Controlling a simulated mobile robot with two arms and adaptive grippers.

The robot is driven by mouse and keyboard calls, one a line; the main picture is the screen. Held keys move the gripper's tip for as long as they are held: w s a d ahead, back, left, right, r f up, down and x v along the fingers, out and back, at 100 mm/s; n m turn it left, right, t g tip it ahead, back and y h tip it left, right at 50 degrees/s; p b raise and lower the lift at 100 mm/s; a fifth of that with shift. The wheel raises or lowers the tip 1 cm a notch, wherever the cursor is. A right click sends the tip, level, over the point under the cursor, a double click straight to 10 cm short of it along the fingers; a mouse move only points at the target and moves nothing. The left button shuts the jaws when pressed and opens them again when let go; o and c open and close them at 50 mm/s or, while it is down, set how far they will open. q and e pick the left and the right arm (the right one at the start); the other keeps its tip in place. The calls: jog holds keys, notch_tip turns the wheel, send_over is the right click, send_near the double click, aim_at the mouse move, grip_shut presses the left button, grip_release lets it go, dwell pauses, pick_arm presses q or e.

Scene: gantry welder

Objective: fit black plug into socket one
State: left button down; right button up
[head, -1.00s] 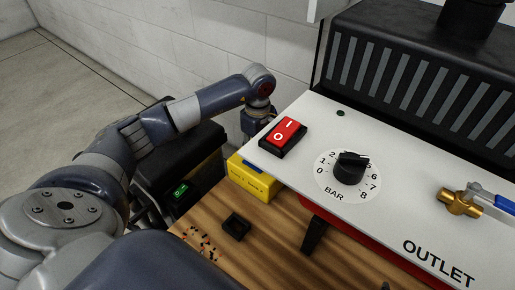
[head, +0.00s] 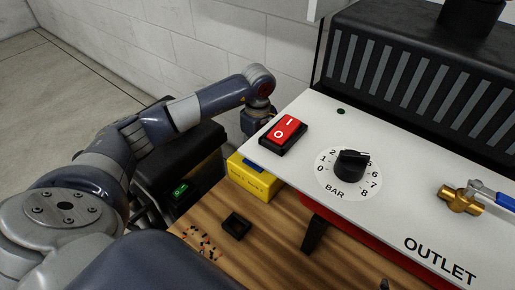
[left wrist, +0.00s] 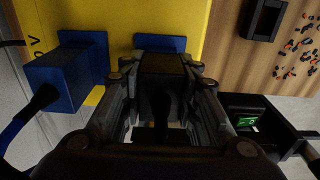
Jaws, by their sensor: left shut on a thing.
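In the left wrist view my left gripper (left wrist: 158,80) is shut on a black plug (left wrist: 163,66), seen end-on between the fingers. The plug is right up against a blue socket (left wrist: 160,42) on the yellow box (left wrist: 150,14). I cannot tell whether it is inside the socket or only in front of it. A second blue socket (left wrist: 84,40) to the left has a blue plug (left wrist: 55,79) with a cable at it. My left gripper is mostly hidden there behind the white panel. My right gripper is not in view.
The white panel (head: 400,210) with a red rocker switch (head: 284,131) and a black dial (head: 351,164) overhangs beside the box. A small black tray (head: 236,226) and scattered small parts (head: 202,243) lie on the wooden bench (head: 265,248). A unit with a green display (head: 180,189) stands left.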

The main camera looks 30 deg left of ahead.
pick_arm(q)
jog(key=shift+s+d+f, duration=0.2)
jog(key=shift+s+f, duration=0.05)
dwell(0.8)
jog(key=shift+s+f, duration=0.15)
jog(key=shift+f, duration=0.4)
dwell(5.5)
jog(key=c, duration=1.4)
grip_release()
jog(key=shift+o, duration=1.4)
jog(key=shift+w, duration=0.2)
